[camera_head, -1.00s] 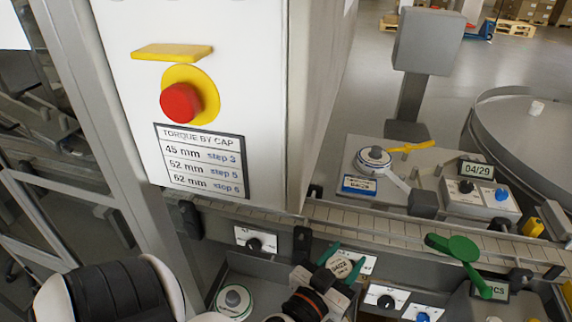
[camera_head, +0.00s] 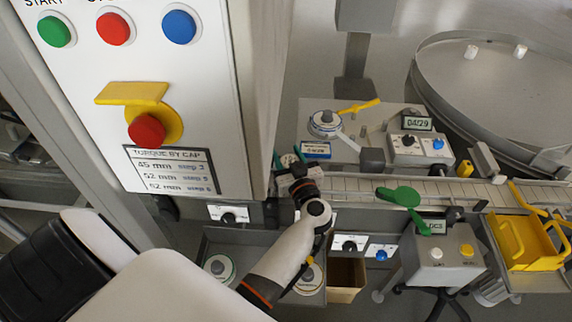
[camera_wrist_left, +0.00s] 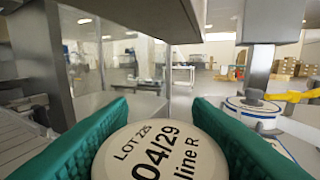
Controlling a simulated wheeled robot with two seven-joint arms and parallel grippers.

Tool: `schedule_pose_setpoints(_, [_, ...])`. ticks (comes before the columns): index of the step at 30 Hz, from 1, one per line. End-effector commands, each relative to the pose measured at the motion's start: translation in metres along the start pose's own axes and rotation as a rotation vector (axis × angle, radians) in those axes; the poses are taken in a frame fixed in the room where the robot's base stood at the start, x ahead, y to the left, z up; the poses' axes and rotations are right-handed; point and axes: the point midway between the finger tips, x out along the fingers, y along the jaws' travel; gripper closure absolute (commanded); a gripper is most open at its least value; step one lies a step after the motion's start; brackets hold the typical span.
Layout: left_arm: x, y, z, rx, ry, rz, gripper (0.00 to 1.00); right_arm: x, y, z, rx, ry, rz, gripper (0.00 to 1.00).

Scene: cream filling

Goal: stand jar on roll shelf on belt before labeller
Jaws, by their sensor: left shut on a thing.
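The jar (camera_head: 288,160) is between the green fingers of my left gripper (camera_head: 289,161), at the left end of the visible slatted belt (camera_head: 350,186), close by the white cabinet. In the left wrist view the jar's pale lid (camera_wrist_left: 160,152) reads "LOT 225 04/29 line R", with a green finger on each side. Whether its base touches the belt is hidden. The labeller (camera_head: 325,124), with a white roll and yellow lever, stands behind the belt to the jar's right. A grey shelf (camera_head: 245,240) with round white pieces is below the belt. My right gripper is out of view.
The white cabinet (camera_head: 190,100) with buttons rises left of the jar. A green lever (camera_head: 400,196) hangs over the belt to the right. A yellow crate (camera_head: 525,245) is at far right, a round table (camera_head: 480,85) behind. The belt between jar and green lever looks clear.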

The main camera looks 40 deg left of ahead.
Motion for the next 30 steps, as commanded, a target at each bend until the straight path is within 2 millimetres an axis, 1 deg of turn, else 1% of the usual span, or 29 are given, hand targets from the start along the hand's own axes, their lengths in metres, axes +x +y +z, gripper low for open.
schedule_pose_setpoints(6, [0.000, 0.000, -0.030, 0.004, -0.002, -0.001, 0.83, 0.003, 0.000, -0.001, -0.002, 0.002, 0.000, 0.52])
schedule_pose_setpoints(8, [0.000, 0.000, -0.035, 0.002, -0.002, -0.002, 0.83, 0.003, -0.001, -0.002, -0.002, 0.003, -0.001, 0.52])
schedule_pose_setpoints(17, [0.000, 0.000, -0.037, 0.000, -0.001, -0.001, 0.83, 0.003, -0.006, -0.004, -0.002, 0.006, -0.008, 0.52])
schedule_pose_setpoints(30, [0.000, 0.001, -0.050, 0.001, 0.002, -0.001, 0.83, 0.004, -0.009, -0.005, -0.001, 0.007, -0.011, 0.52])
